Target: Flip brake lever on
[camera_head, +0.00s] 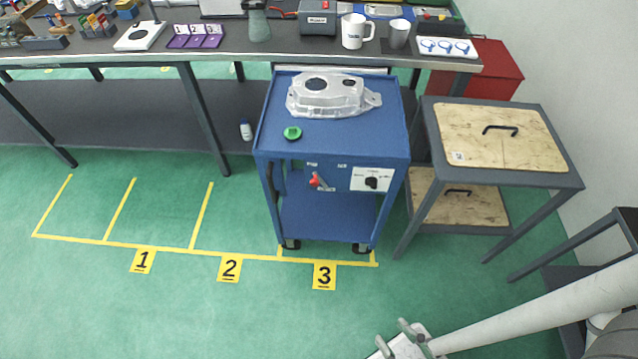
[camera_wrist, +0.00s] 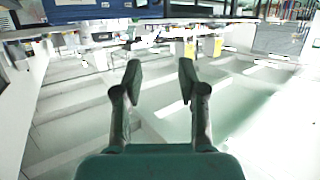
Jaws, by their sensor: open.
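The brake lever (camera_head: 317,181) is a small red handle on the front panel of the blue cart (camera_head: 287,218). It looks tilted, but its exact setting is too small to read. A white plate with a black rotary knob (camera_head: 372,182) is to its right. My gripper (camera_head: 393,336) is low at the bottom of the head view, in front of and to the right of the cart, well away from the lever. In the wrist view my gripper (camera_wrist: 160,76) has its two fingers apart with nothing between them. The lever cannot be made out in the wrist view.
A silver casting (camera_head: 328,95) and a green round piece (camera_head: 292,133) lie on the cart top. The cart stands in floor bay 3 (camera_head: 324,275). A grey side table (camera_head: 573,178) with wooden boards stands right. A long workbench (camera_head: 225,57) runs behind. Green floor in front is clear.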

